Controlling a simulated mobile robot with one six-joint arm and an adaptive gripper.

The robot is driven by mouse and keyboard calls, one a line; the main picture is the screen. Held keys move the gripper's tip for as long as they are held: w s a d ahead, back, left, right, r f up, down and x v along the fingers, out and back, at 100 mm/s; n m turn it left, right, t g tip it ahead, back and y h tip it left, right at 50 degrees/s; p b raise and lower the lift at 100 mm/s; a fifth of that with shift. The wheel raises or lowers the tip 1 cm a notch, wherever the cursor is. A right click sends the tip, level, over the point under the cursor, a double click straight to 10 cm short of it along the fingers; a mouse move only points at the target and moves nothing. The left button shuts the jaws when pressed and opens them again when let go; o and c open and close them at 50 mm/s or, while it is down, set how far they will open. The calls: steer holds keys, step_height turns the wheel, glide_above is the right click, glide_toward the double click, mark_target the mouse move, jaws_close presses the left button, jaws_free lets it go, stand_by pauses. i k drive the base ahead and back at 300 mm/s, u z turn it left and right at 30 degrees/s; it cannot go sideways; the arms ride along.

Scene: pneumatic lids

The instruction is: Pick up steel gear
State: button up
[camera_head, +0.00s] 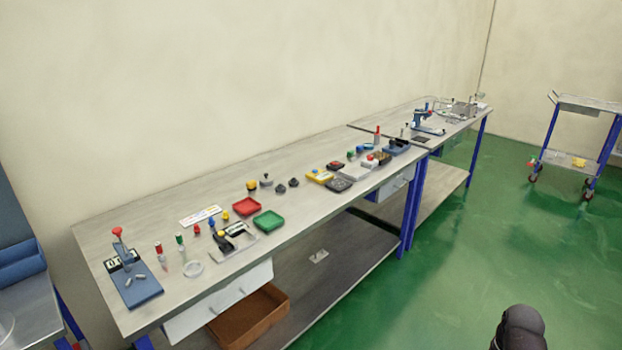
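I cannot single out the steel gear with certainty at this distance. Two small dark grey round pieces (287,186) stand on the workbench (105,262), behind a red tray and a green tray. A grey knob-like piece (266,180) stands just left of them. A pale ring (193,268) lies flat near the bench's front left. A dark rounded part of my own arm (522,326) shows at the lower right edge, over the floor and well apart from the bench. My gripper's fingers do not show.
A red tray (247,206) and a green tray (268,221) sit mid-bench. A blue-based press (137,285) stands at the left end. A brown bin (262,313) is below. A cart (588,104) stands at right. Green floor (450,260) is clear in front.

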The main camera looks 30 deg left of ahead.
mark_target(293, 181)
steer(key=z, duration=0.4)
steer(key=i, duration=1.55)
steer(key=u, duration=0.35)
steer(key=i, duration=0.65)
steer(key=u, duration=1)
steer(key=i, duration=0.6)
steer(key=u, duration=0.4)
